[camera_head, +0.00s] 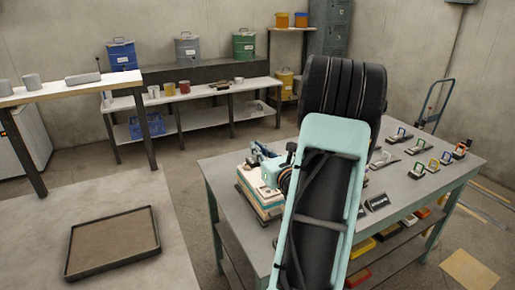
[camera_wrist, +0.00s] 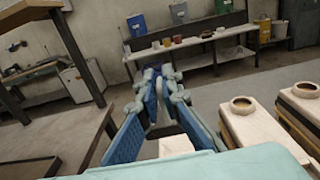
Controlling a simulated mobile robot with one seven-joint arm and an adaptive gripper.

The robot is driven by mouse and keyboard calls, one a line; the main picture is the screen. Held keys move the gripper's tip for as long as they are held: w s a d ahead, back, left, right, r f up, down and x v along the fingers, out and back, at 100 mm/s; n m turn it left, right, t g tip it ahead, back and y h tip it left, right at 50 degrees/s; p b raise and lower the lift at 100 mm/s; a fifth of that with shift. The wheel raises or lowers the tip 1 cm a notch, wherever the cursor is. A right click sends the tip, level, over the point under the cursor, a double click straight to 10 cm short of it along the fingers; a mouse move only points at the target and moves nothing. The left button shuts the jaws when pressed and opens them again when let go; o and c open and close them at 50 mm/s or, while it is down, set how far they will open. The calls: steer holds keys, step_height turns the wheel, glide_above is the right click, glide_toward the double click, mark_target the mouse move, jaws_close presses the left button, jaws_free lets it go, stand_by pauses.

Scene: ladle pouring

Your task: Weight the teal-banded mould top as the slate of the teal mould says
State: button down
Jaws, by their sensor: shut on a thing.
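My gripper (camera_head: 262,158) is above the near-left part of the teal-legged table (camera_head: 235,235), partly hidden by my arm. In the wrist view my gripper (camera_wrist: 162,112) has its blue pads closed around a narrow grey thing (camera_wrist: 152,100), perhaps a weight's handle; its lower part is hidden. Below the gripper stands a mould (camera_head: 258,206) with a pale top and a teal band; my arm hides its right side. In the wrist view a pale top (camera_wrist: 176,145) shows below the fingers. A dark slate (camera_head: 377,202) stands right of my arm; its writing is unreadable.
Several handled weights (camera_head: 417,170) with coloured marks sit on the table's right part. The wrist view shows pale mould tops (camera_wrist: 250,122) with round cups at right. A tray (camera_head: 112,240) lies at left. Shelves with tins (camera_head: 243,46) stand at the back.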

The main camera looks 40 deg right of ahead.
mark_target(258, 164)
steer(key=shift+f+b, duration=2.5)
steer(key=shift+f, duration=0.25)
steer(key=shift+f, duration=0.3)
steer(key=c, duration=2)
jaws_free()
steer(key=shift+c, duration=0.2)
steer(key=shift+f, duration=0.1)
steer(key=v, duration=1.2)
